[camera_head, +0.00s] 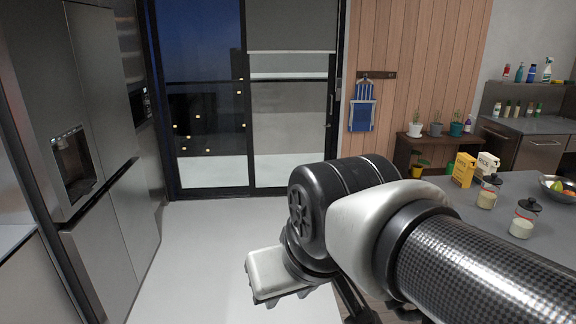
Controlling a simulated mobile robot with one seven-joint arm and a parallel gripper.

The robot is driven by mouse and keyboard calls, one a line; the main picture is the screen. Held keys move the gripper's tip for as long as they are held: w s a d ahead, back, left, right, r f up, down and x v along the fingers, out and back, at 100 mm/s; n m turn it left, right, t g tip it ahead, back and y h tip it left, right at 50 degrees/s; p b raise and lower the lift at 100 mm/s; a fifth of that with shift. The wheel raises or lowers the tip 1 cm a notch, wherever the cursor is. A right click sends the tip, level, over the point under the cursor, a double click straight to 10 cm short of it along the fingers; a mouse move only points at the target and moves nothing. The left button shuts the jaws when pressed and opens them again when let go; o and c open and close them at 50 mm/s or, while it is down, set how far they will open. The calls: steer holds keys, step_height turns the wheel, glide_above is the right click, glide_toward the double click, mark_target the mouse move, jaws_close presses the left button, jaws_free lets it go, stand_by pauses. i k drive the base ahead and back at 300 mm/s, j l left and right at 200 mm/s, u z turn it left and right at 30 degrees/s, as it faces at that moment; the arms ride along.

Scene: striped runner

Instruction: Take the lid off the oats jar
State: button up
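Two glass jars with dark lids and pale contents stand on the grey counter at the right. The farther jar (487,200) has its dark lid (492,180) on top. The nearer jar (521,228) also has a dark lid (529,205) on top. I cannot read which one is the oats jar. My arm fills the lower middle and right, bent to the left of the counter and apart from the jars. My gripper's fingers do not show.
A yellow box (464,170) and a white box (488,166) stand behind the jars. A fruit bowl (561,188) is at the right edge of the counter (455,196). The pale floor (190,260) between is clear.

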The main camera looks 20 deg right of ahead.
mark_target(492, 179)
steer(key=z, duration=2)
steer(key=i+j+z, duration=0.1)
steer(key=z, duration=0.35)
steer(key=i+j+z, duration=0.2)
steer(key=z, duration=0.25)
steer(key=i+j+z, duration=0.15)
steer(key=j, duration=0.2)
steer(key=i+j+z, duration=0.3)
steer(key=j, duration=0.45)
steer(key=i+j, duration=0.15)
steer(key=j, duration=0.2)
steer(key=i+j, duration=0.15)
steer(key=j, duration=0.25)
steer(key=i+j, duration=0.2)
steer(key=j, duration=0.15)
steer(key=i+j+z, duration=0.1)
steer(key=j, duration=0.25)
steer(key=i+j, duration=0.2)
steer(key=j, duration=0.2)
steer(key=i+j, duration=0.15)
steer(key=j, duration=0.25)
steer(key=i+j, duration=0.15)
steer(key=j, duration=0.2)
steer(key=i+j+z, duration=0.1)
steer(key=j, duration=0.3)
